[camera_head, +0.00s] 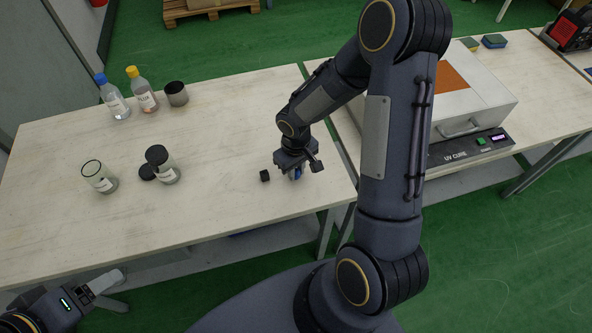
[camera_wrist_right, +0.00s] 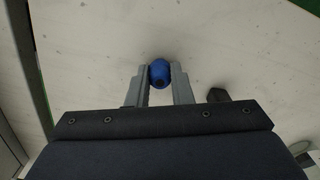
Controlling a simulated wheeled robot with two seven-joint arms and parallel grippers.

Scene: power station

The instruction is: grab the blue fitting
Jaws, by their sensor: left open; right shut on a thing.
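The blue fitting (camera_wrist_right: 159,72) sits between the two fingers of my right gripper (camera_wrist_right: 160,85) in the right wrist view, with a finger against each side. In the head view the right gripper (camera_head: 296,173) points down over the right part of the pale table, and only a small bit of the blue fitting (camera_head: 296,174) shows under it. I cannot tell whether the fitting touches the tabletop. My left gripper (camera_head: 108,290) is open and empty at the lower left, in front of the table's edge.
A small black block (camera_head: 265,176) lies just left of the right gripper; it also shows in the wrist view (camera_wrist_right: 217,95). Bottles (camera_head: 113,97) and jars (camera_head: 100,177) stand on the table's left half. A UV cure box (camera_head: 470,110) stands right on another table.

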